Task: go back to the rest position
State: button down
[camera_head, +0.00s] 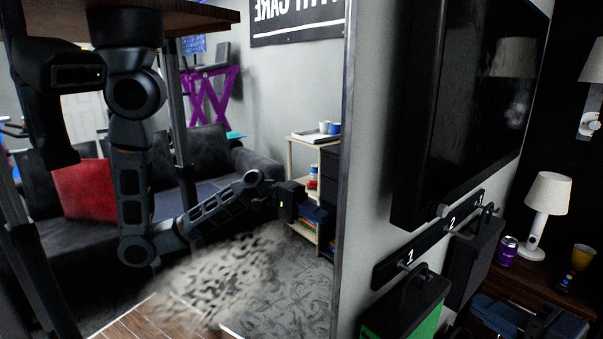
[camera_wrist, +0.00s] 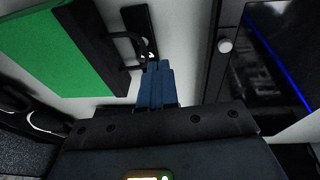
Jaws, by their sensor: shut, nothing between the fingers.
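My gripper (camera_wrist: 156,68) shows in the wrist view with its blue fingers together and nothing between them. Its fingertips point at the pale wall, close to a black hook plate. A green case with a black edge (camera_wrist: 45,45) is to the left of the fingers, with a black handle at the hook; whether the fingers touch the handle I cannot tell. In the head view my arm appears bent, as a reflection in the large mirror at left, with the gripper end (camera_head: 288,197) small and dark.
A numbered hook rack (camera_head: 415,252) is on the wall below a black screen (camera_head: 455,110). A green-and-black case (camera_head: 408,308) and a dark case (camera_head: 474,258) hang there.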

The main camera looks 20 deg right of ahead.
jog(key=s+a+f+n+g+h, duration=0.3)
jog(key=s+a+f+n+h, duration=0.1)
jog(key=s+a+f, duration=0.8)
jog(key=s+a+r+n+y, duration=0.1)
jog(key=s+a+r+n, duration=0.1)
jog(key=s+n, duration=0.4)
jog(key=s+a+r+n+t+y, duration=0.1)
jog(key=s+a+r+n, duration=0.2)
jog(key=s+n, duration=0.3)
jog(key=v, duration=0.2)
jog(key=shift+s+r, duration=0.25)
jog(key=shift+r, duration=0.05)
